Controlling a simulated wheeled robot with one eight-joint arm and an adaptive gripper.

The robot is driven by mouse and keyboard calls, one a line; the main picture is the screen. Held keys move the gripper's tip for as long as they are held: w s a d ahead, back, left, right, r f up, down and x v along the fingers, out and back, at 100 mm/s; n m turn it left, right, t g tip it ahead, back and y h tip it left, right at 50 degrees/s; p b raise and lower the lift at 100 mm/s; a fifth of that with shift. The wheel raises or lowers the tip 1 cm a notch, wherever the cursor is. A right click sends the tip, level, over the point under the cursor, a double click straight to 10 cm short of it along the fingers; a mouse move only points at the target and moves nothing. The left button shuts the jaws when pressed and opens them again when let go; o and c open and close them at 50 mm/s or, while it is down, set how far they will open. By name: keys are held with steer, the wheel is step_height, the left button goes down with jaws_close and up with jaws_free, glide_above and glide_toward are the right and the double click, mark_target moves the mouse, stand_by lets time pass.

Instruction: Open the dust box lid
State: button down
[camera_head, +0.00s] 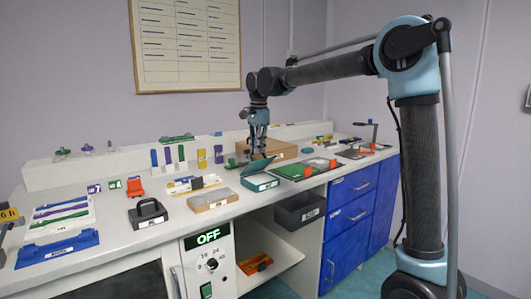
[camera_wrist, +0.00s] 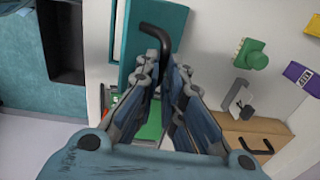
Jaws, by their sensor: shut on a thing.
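The dust box (camera_head: 261,184) is a small teal box with a white label, standing on the white counter. Its teal lid (camera_head: 257,166) is tilted up from the box in the head view. The lid also shows in the wrist view (camera_wrist: 172,14), with a bent black handle (camera_wrist: 161,34) on it. My gripper (camera_head: 260,154) is just above the lid. In the wrist view my gripper's fingers (camera_wrist: 162,72) close around the handle's lower end. The fingers hide the part they hold and some of the box.
A brown cardboard box (camera_head: 274,149) stands just behind. A green board with orange pieces (camera_head: 301,169) lies to the right, and a tan tray (camera_head: 213,200) to the left. A dark bin (camera_head: 299,211) sits below the counter's front edge.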

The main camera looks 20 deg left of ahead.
steer(key=w+a+f, duration=0.2)
steer(key=w+a, duration=0.2)
steer(key=a, duration=0.4)
steer(key=shift+w, duration=0.35)
steer(key=c, duration=2.2)
jaws_free()
steer(key=shift+a, duration=0.15)
steer(key=o, duration=0.5)
steer(key=shift+w+f, duration=0.2)
steer(key=shift+w+a, duration=0.1)
steer(key=shift+w+f, duration=0.1)
